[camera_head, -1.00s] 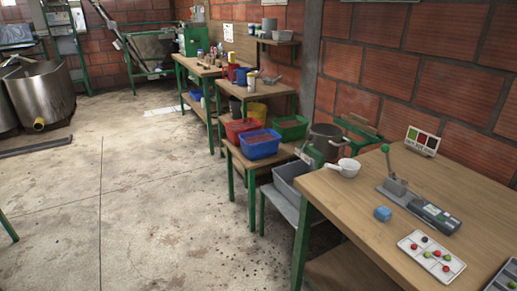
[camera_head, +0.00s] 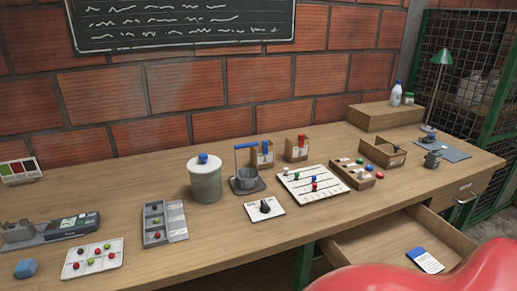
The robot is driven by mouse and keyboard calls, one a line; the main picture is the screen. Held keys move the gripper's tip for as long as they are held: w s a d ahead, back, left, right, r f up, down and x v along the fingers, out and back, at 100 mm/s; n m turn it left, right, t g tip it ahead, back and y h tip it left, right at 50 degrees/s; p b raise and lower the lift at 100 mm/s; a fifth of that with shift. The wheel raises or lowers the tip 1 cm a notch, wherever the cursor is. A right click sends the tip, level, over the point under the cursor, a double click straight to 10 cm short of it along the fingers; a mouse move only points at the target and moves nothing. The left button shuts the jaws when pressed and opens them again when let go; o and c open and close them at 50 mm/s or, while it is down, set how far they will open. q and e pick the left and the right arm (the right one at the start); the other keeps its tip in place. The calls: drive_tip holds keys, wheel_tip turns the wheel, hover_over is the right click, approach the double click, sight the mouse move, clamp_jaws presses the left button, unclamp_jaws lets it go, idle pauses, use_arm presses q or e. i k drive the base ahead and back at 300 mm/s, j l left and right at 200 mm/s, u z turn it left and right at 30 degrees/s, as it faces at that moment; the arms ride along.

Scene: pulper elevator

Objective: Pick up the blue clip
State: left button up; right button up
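A small upright blue piece that looks like the blue clip (camera_head: 265,147) shows at the front of a small wooden box (camera_head: 262,158) near the back of the workbench. A similar red piece (camera_head: 302,141) is on the matching box (camera_head: 296,152) to its right. From here I cannot tell exactly how the blue piece is attached. Neither of my grippers is in view.
A lidded jar (camera_head: 205,183), trays and a white bead board (camera_head: 313,186) lie around. An open drawer (camera_head: 385,255) juts out; a glossy red curved shape (camera_head: 430,277) is in front.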

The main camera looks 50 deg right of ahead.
sight(264, 143)
drive_tip(key=z, duration=1.65)
